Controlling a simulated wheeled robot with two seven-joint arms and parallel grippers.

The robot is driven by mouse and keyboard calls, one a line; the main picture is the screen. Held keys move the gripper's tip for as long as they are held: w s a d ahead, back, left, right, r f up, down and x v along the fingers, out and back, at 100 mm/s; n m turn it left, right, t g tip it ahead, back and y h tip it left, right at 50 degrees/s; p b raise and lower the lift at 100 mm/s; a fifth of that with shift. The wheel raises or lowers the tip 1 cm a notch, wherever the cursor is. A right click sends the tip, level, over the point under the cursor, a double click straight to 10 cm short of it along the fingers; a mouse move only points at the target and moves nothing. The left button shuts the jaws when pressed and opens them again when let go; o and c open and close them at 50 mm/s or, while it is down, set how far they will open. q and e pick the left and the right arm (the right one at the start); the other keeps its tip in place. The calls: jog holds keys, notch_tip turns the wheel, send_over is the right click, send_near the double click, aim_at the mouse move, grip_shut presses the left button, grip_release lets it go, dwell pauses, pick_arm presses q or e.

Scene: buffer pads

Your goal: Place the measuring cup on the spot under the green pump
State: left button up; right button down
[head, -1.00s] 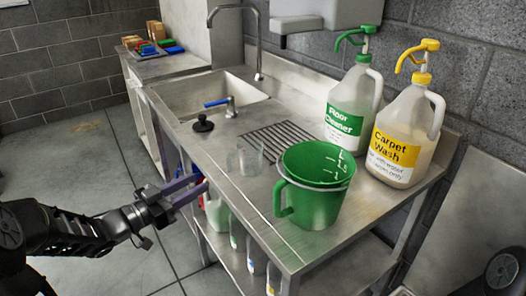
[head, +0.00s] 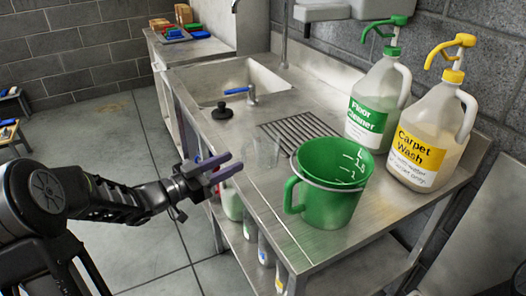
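A small clear measuring cup (head: 266,152) stands on the steel counter, left of the drain grate (head: 298,135). A large green jug (head: 333,200) with white measuring marks stands near the counter's front edge. The green pump (head: 384,30) tops the white Floor Cleaner bottle (head: 374,105) behind the grate. The counter in front of that bottle is partly grate and partly bare steel. My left gripper (head: 234,163) is open and empty, with purple fingers pointing at the clear cup from the left, apart from it. My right gripper is out of view.
The Carpet Wash bottle (head: 428,140) with a yellow pump (head: 458,55) stands at the right. Several bottles stand on the shelf below. Floor at left is open.

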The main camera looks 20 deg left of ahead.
aim_at(244, 157)
pick_arm(q)
jog(key=shift+x, duration=2.6)
jog(key=shift+s, duration=0.1)
grip_shut()
